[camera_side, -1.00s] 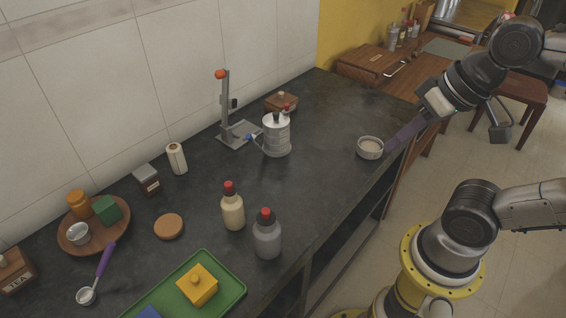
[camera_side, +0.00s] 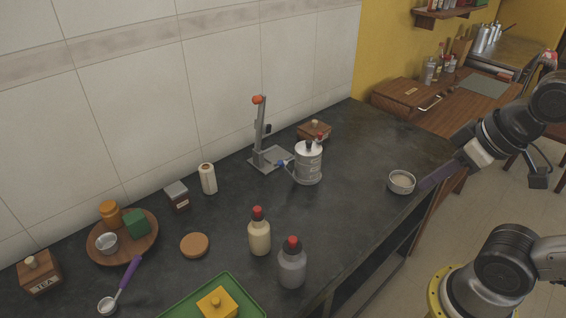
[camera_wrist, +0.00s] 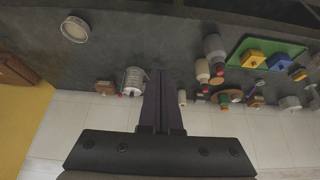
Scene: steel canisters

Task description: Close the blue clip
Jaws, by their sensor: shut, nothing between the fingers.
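The canister (camera_wrist: 134,77) also shows in the wrist view, left of my fingers. My gripper (camera_side: 426,184) is shut and empty, beside the small round bowl at the counter's right edge, well away from the canister. Its dark purple fingers (camera_wrist: 161,75) lie together in the wrist view.
A metal stand with an orange top (camera_side: 260,130) is left of the canister, and a wooden box (camera_side: 314,131) is behind it. The round bowl (camera_side: 402,182) is near my fingers. Two red-capped bottles (camera_side: 260,236) stand in front. The counter between canister and bowl is clear.

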